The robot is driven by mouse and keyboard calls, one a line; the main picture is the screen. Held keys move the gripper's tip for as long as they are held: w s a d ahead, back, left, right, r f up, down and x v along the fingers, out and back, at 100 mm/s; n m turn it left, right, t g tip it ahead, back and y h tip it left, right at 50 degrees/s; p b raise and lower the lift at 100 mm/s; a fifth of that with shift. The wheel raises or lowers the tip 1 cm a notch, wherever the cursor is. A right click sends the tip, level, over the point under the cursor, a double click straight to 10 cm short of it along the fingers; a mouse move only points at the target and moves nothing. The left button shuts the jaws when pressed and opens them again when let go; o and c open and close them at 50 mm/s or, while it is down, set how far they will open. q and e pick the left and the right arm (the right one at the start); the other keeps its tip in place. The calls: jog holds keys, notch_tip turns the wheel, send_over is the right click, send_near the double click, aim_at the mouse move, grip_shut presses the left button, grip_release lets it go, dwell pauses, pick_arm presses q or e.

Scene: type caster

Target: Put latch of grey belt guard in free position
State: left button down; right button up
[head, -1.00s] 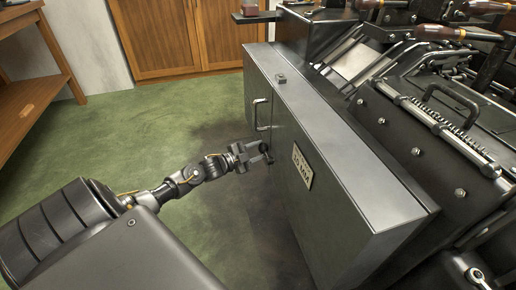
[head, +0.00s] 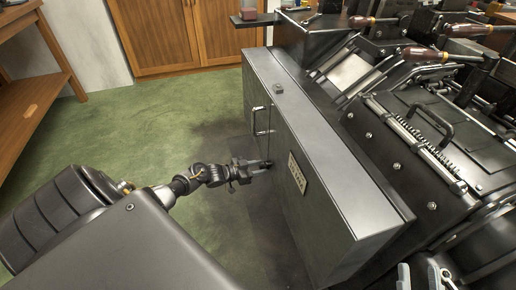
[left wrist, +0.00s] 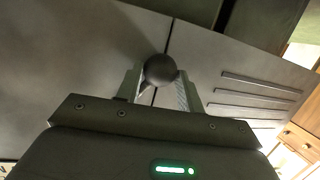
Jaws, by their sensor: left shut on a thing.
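The grey belt guard (head: 345,200) is the long box-shaped cover on the near side of the machine; it also fills much of the left wrist view (left wrist: 85,60). Its latch shows in the left wrist view as a dark round knob (left wrist: 160,70) beside a seam in the guard. My left gripper (head: 264,165) reaches the guard's side face from the left. In the left wrist view its two fingers (left wrist: 158,88) are shut on the knob, one on each side. The latch's base is hidden behind the knob, so its turn cannot be told.
A bar handle (head: 261,120) stands out on the guard's side beyond my left gripper. A label plate (head: 297,173) is on the nearer part. The machine body (head: 420,150) with levers stands to the right. The green floor (head: 150,140) is clear on the left.

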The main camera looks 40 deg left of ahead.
pick_arm(q)
jog(key=shift+s+d+f+n+g+h+p, duration=0.3)
jog(key=shift+s+d+n+p, duration=0.2)
jog(key=shift+n, duration=0.35)
jog(key=shift+s+d+f+n+g+h+p, duration=0.3)
jog(key=shift+d+n, duration=0.3)
jog(key=shift+n, duration=0.25)
pick_arm(e)
notch_tip(320, 180, down, 6)
jog(key=w+d+m+g+h, duration=0.1)
jog(key=d+g+h, duration=0.1)
jog(key=g+h, duration=0.1)
jog(key=shift+w+r+h, duration=0.2)
jog(key=shift+h, duration=0.1)
pick_arm(q)
jog(key=c, duration=0.9)
grip_release()
